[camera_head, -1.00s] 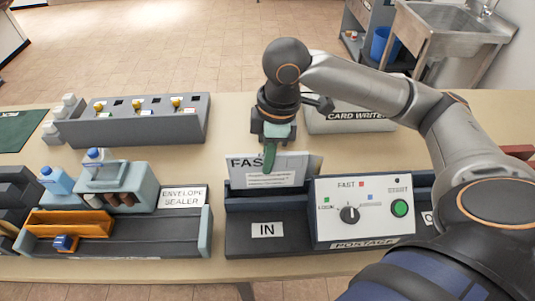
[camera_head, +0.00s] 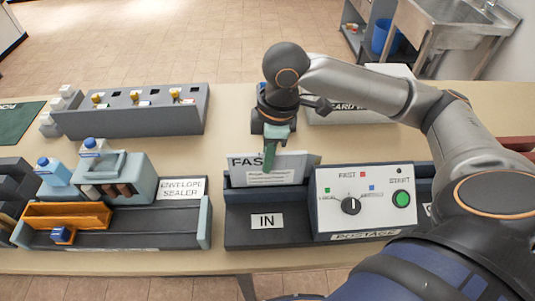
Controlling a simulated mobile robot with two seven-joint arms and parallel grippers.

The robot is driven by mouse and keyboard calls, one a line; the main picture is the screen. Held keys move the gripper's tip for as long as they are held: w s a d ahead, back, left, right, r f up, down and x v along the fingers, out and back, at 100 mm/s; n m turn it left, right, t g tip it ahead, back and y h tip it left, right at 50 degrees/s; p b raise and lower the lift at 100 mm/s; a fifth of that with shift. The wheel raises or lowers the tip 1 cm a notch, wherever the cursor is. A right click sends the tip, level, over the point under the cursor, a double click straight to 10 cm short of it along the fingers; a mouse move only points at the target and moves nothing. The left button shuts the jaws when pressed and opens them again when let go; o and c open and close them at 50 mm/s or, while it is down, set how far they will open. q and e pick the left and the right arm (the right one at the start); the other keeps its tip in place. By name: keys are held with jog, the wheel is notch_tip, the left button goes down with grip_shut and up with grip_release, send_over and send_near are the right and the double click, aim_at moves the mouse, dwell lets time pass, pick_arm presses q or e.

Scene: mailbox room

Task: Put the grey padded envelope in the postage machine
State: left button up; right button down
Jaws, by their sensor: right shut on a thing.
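The grey padded envelope (camera_head: 290,172) stands upright with a white label and the letters "FAS" showing. Its lower edge is hidden behind the dark wall of the postage machine's IN side. The postage machine (camera_head: 323,219) has a dark IN tray at left and a white panel with a dial and a green button at right. My right gripper (camera_head: 272,150) comes down from above and is shut on the envelope's top edge. Whether the envelope's bottom touches the slot is hidden. My left gripper is not in view.
The envelope sealer (camera_head: 182,190) with an orange block stands left of the postage machine. A grey rack (camera_head: 135,118) with yellow-topped pieces is at the back left. A card writer (camera_head: 350,112) sits behind my right arm. Bare table lies between rack and gripper.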

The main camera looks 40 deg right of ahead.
jog(key=shift+f+b, duration=0.55)
jog(key=shift+f, duration=0.9)
jog(key=c, duration=0.8)
grip_release()
notch_tip(320, 180, up, 3)
jog(key=p, duration=0.3)
jog(key=shift+f+p, duration=0.1)
jog(key=shift+p, duration=0.3)
jog(key=shift+r+p, duration=0.6)
jog(key=shift+r, duration=1.55)
